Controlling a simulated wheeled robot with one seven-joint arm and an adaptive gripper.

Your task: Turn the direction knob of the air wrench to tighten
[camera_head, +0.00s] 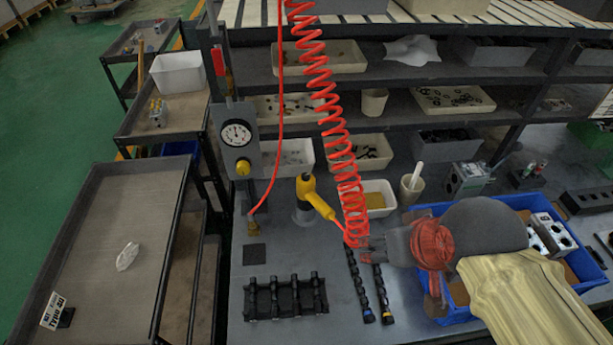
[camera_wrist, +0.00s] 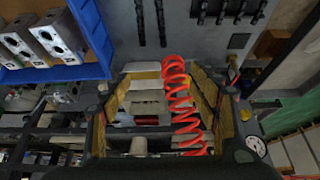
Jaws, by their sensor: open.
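The air wrench (camera_head: 317,197) is yellow with a dark end. It sits in a grey round holder (camera_head: 304,212) on the bench, and a red coiled hose (camera_head: 333,120) hangs down near it. Its direction knob is too small to make out. My gripper (camera_head: 378,249) is right of and nearer than the wrench in the head view, apart from it. In the wrist view my gripper (camera_wrist: 165,75) has its fingers spread with nothing held. The red coil (camera_wrist: 180,100) shows close to the right finger there. I cannot make out the wrench in that view.
A blue tray (camera_head: 408,215) with metal valve blocks (camera_head: 553,232) lies under my arm. Two dark rods (camera_head: 358,285) and a black rack (camera_head: 285,298) lie on the bench front. A gauge (camera_head: 236,133) stands at left; shelves with bins (camera_head: 447,100) rise behind.

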